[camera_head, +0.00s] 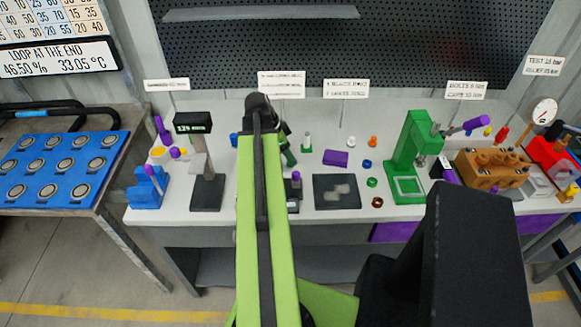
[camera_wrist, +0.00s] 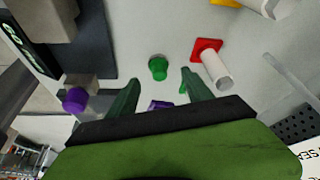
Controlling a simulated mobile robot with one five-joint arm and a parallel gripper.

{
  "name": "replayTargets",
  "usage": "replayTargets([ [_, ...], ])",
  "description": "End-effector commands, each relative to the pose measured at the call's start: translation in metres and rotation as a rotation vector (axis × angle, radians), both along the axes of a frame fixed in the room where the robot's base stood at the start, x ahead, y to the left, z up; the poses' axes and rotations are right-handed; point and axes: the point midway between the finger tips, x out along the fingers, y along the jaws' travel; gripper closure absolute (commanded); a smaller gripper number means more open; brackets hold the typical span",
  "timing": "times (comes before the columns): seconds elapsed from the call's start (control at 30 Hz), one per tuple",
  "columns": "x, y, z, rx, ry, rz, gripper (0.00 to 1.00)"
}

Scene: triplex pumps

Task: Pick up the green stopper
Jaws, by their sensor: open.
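The green stopper (camera_wrist: 158,67) is a small round green piece with a wider top. It stands on the pale bench top in the wrist view, just beyond and between my fingertips. My gripper (camera_wrist: 160,76) is open, with one dark green finger on each side and a gap around the stopper's line. A small purple piece (camera_wrist: 160,105) shows between the fingers, nearer the palm. In the head view my arm covers this part of the bench, and I cannot make out the stopper there.
A display gauge (camera_head: 193,125) stands left of my arm. A dark plate (camera_head: 336,192), a green press (camera_head: 412,150) and a brown pump block (camera_head: 490,167) stand to the right.

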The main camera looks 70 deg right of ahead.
Motion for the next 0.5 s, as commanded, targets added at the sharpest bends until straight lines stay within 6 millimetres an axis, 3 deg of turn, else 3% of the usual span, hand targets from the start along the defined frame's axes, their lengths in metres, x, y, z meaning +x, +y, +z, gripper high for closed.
replayTargets([
  [0.03, -0.002, -0.002, -0.018, 0.0, 0.0, -0.001, 0.41],
  [0.13, -0.007, -0.006, -0.033, 0.0, 0.0, 0.0, 0.41],
  [0.4, -0.009, -0.007, -0.032, 0.0, 0.0, 0.001, 0.41],
  [0.5, -0.009, -0.007, -0.032, 0.0, 0.0, 0.001, 0.54],
])
